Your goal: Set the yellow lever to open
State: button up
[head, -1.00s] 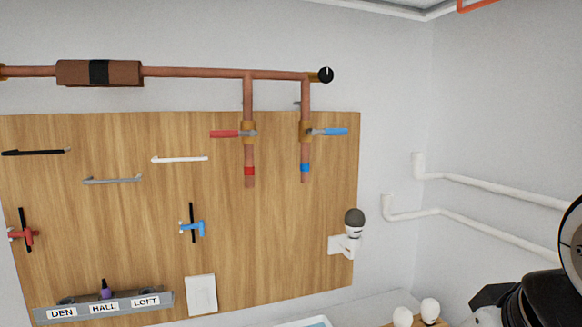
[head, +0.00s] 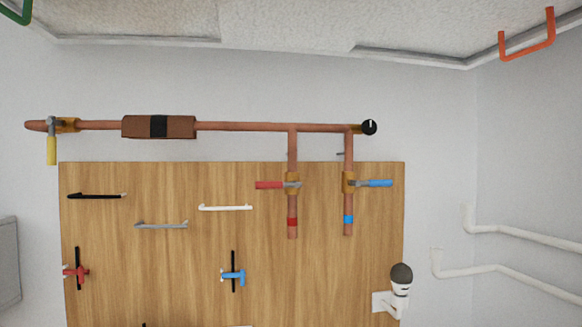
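The yellow lever (head: 51,150) is on a brass valve (head: 67,125) near the left end of the horizontal copper pipe (head: 250,127). It hangs straight down, across the line of the pipe, from a grey metal pivot. My gripper is not in the head view now, so its state and its distance from the lever do not show.
A red lever (head: 270,185) and a blue lever (head: 378,183) sit crosswise on two vertical pipes. The wooden board (head: 190,290) below carries hooks and red and blue taps. A grey box (head: 8,262) stands at the left edge. White pipes (head: 520,235) run along the right wall.

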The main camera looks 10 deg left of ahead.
aim_at(51, 141)
jog(key=u, duration=1.65)
